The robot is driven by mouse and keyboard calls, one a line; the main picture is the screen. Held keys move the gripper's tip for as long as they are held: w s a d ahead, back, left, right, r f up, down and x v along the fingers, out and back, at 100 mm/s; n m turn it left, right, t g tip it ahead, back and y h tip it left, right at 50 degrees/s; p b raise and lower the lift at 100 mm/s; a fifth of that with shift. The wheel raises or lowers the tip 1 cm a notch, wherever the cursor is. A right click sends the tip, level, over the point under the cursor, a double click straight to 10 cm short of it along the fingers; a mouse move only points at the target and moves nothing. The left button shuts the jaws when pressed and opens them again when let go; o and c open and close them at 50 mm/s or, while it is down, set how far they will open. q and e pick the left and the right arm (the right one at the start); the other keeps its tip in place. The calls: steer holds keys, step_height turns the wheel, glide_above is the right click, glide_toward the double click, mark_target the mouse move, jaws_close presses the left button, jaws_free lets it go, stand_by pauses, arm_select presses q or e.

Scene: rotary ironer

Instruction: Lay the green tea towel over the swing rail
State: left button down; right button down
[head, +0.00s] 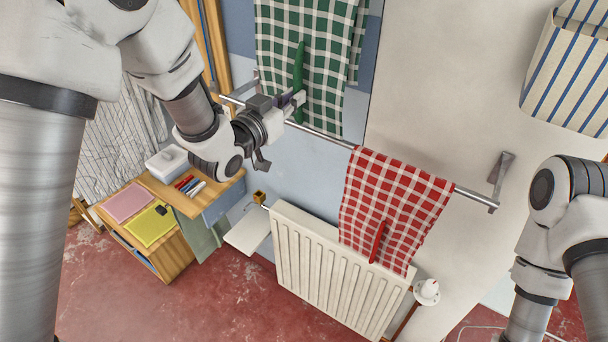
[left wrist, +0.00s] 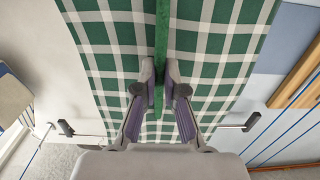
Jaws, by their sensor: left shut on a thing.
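The green checked tea towel (head: 330,45) hangs at the top middle of the head view and fills the middle of the left wrist view (left wrist: 110,45). A solid green strip (head: 298,66) stands out from its face. My left gripper (head: 294,102) is shut on this strip, which shows between the fingers (left wrist: 160,88) in the left wrist view. The metal swing rail (head: 322,134) runs close by the towel's lower edge. I cannot tell whether they touch. My right arm is at the right edge; its gripper is out of view.
A red checked towel (head: 385,205) with a red strip hangs over the rail's right part, above a white radiator (head: 325,275). A wooden cabinet (head: 160,265) stands lower left. A striped fabric box (head: 565,75) is at the upper right. Bare rail lies between the towels.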

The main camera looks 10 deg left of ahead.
arm_select(q)
steer(key=shift+f, duration=0.1)
steer(key=b+v, duration=0.2)
steer(key=v, duration=0.6)
stand_by(0.4)
steer(key=shift+w+f, duration=0.1)
